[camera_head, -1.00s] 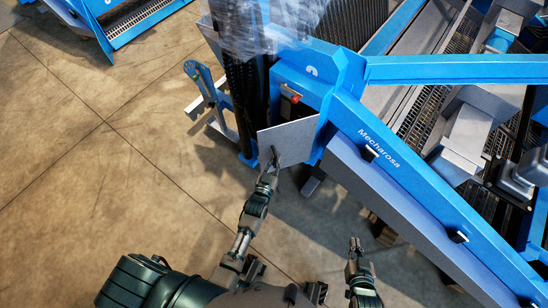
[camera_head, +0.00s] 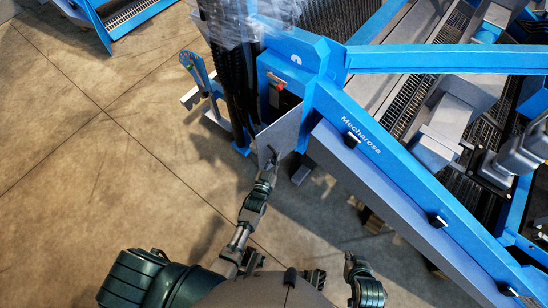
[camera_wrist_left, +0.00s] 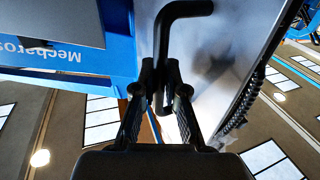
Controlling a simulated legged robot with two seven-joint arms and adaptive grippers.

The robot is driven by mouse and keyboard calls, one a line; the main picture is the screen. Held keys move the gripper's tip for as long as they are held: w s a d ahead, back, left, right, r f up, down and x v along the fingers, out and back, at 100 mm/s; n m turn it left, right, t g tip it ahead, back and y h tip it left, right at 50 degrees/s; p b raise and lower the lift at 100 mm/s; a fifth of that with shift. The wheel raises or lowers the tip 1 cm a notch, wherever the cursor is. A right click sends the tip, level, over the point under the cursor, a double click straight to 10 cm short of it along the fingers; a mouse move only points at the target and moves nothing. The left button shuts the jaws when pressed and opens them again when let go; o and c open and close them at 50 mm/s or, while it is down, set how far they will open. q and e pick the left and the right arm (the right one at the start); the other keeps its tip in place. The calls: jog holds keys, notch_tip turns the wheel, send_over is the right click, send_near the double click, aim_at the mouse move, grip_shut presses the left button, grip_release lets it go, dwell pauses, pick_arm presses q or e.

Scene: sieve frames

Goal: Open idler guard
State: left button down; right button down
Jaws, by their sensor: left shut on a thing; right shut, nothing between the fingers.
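The idler guard (camera_head: 281,132) is a flat grey plate on the blue machine frame. It stands swung out at an angle, with a dark opening behind it. In the left wrist view, the guard (camera_wrist_left: 225,55) fills the upper right, and its bent black handle (camera_wrist_left: 184,9) comes down between the fingers. My left gripper (camera_head: 271,160) is shut on this handle; the wrist view shows its fingertips (camera_wrist_left: 160,75) on either side of the bar. My right gripper (camera_head: 350,261) is shut and empty, low in the head view, away from the machine.
The blue machine beam (camera_head: 385,165) marked Mecharosa runs down to the right. A red knob (camera_head: 280,86) sits above the opening. A blue bracket (camera_head: 194,68) stands left of the dark column. The concrete floor (camera_head: 90,170) at left is clear.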

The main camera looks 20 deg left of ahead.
pick_arm(q)
jog(key=shift+s+d+f, duration=0.15)
jog(key=shift+d+f, duration=0.05)
jog(key=shift+f, duration=0.1)
jog(key=c, duration=1.2)
grip_release()
jog(key=shift+r, duration=0.1)
jog(key=shift+r, duration=0.1)
jog(key=s, duration=1.1)
jog(key=shift+s+a, duration=0.2)
jog(key=shift+s, duration=0.2)
